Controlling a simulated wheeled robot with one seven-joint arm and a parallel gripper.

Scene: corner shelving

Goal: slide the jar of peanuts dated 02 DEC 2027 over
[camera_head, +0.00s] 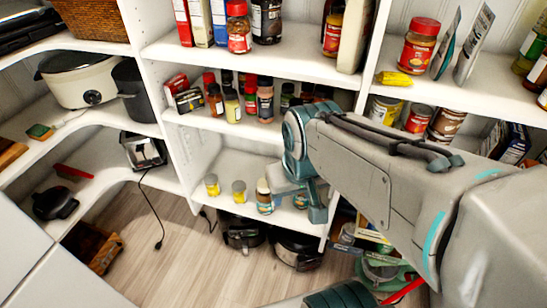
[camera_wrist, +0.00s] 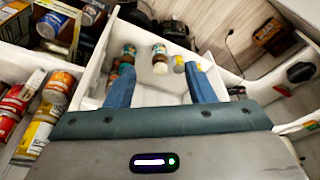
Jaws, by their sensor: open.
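No date is readable, so I cannot tell which jar is the peanuts dated 02 DEC 2027. On the low white shelf stand a dark-lidded jar with a teal label (camera_head: 264,196) and two small yellow-labelled jars, one on the left (camera_head: 212,185) and one in the middle (camera_head: 239,192). My gripper (camera_head: 301,197) reaches in at the right of them, its fingers apart. In the wrist view, my gripper (camera_wrist: 160,77) has its two blue fingers spread with nothing held. Beyond the fingertips stand a brown-and-teal jar (camera_wrist: 160,59), a teal-labelled jar (camera_wrist: 128,52) and a yellow one (camera_wrist: 179,63).
A shelf of small bottles (camera_head: 233,106) is above. Red-lidded jars stand higher, at the centre (camera_head: 238,27) and right (camera_head: 418,45). Black appliances (camera_head: 297,249) sit below.

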